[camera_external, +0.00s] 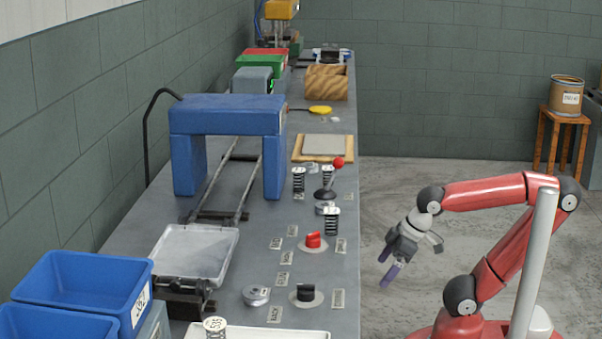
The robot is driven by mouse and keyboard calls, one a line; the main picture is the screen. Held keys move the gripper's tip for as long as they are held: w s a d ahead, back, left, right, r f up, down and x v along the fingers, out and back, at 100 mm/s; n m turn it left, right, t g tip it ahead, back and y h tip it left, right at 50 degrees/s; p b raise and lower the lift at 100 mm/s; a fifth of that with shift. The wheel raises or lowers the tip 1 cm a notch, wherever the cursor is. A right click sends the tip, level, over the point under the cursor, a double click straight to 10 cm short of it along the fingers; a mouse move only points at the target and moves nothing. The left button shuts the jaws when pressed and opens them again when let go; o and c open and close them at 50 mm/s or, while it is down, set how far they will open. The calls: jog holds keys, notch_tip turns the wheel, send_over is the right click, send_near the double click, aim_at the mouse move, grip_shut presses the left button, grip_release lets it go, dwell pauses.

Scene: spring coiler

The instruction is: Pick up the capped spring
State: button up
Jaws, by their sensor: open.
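Several dark coil springs with pale tops stand upright on the grey bench, and I cannot tell for certain which one the task calls the capped spring. One spring (332,222) stands near the bench's right edge, behind the red knob. Another spring (299,181) stands farther back, left of the red-ball lever. A third spring (215,328) with a marked white cap is at the front, cut off by the picture's lower edge. My gripper (387,270) is open and empty, off the bench's right side, apart from all the springs, with its purplish fingers pointing down.
The grey bench (245,265) carries a blue arch (228,115) over rails, a red-ball lever (327,187), a red knob (313,241) and a black knob (306,294). Blue bins (85,285) stand at front left. Floor right of the bench is free around my arm.

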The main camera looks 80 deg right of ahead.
jog(key=c, duration=1)
jog(key=shift+o, duration=0.2)
jog(key=w+d+r+m+g+h+b, duration=0.1)
jog(key=w+d+r+m+g+h, duration=0.2)
jog(key=d+r+m, duration=0.9)
jog(key=w+d+r+m+t+y+b, duration=0.1)
jog(key=w+d+r+m+t, duration=0.1)
jog(key=w+d+r+m, duration=0.45)
jog(key=w+d+r+m+t+y, duration=0.15)
jog(key=w+d+r+m, duration=0.25)
jog(key=w+r, duration=0.5)
jog(key=m+g+y+p, duration=0.2)
jog(key=m+g+y, duration=0.1)
jog(key=m, duration=0.3)
send_over(331, 168)
jog(key=s+d, duration=0.2)
notch_tip(331, 168, down, 8)
jog(key=shift+n+t, duration=0.25)
jog(key=shift+a+b+x, duration=0.2)
jog(key=shift+b+x, duration=1.35)
jog(key=shift+x, duration=2.1)
